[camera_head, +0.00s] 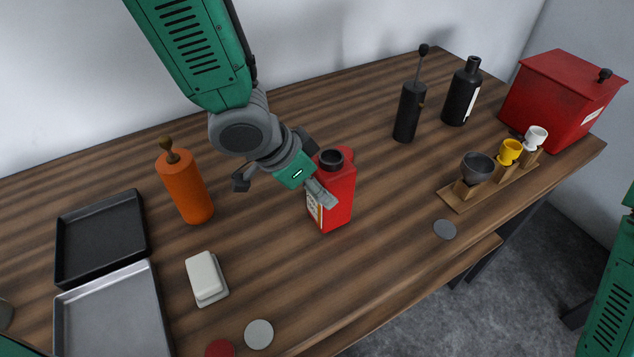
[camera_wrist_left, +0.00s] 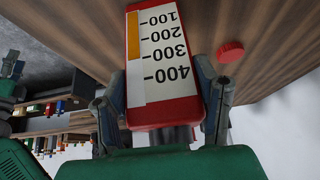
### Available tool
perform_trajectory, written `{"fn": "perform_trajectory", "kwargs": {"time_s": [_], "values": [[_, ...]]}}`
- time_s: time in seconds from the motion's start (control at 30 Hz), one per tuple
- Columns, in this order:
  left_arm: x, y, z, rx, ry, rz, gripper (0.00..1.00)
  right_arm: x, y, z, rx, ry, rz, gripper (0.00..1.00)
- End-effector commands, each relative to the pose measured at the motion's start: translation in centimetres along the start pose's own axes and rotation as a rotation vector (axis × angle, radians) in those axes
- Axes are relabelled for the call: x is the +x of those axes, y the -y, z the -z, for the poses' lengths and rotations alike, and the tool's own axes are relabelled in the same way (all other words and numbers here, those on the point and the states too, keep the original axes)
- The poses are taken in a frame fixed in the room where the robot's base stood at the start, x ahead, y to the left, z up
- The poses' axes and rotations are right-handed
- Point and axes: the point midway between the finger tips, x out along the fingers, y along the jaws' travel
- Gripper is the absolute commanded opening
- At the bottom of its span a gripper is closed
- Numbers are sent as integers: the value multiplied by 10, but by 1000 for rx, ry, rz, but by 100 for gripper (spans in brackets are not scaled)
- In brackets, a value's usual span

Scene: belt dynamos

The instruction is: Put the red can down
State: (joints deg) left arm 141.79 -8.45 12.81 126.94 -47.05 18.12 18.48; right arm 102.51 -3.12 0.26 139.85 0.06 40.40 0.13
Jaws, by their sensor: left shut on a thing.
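The red can (camera_head: 341,199) stands roughly upright near the middle of the table, with a dark round opening on top and a label on its side. My left gripper (camera_head: 318,190) is shut on it from the left. In the left wrist view, the can (camera_wrist_left: 133,40) shows a white scale marked 100 to 400, between the two fingers of my left gripper (camera_wrist_left: 160,105). I cannot tell whether its base touches the wooden table (camera_head: 290,275). My right gripper is out of view.
An orange mill (camera_head: 187,190) and a white block (camera_head: 205,277) stand left of the can, beside two trays (camera_head: 103,235). Flat discs (camera_head: 259,334) lie near the front edge. Cups on a wooden stand (camera_head: 464,203), black bottles (camera_head: 461,95) and a red box (camera_head: 562,99) are right. Table around the can is clear.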

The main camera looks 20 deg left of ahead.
Motion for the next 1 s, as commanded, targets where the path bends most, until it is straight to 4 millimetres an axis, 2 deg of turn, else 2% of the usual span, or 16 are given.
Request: {"fn": "perform_trajectory", "kwargs": {"time_s": [0.1, 0.13, 0.17, 0.43, 0.57, 1.0], "values": [[0, 1, -1, -1, -3, -1, 6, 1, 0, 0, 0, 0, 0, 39], [0, 1, -2, -1, -1, -1, 66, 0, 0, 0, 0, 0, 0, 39], [0, 1, -2, -1, -1, -1, 76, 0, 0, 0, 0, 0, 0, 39], [0, 0, 0, 0, 0, 0, 76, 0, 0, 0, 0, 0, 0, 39], [-10, 1, 1, -2, -2, 1, 76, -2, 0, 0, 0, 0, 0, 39], [-98, 1, 1, -2, -5, -2, 76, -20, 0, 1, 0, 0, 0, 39]]}}
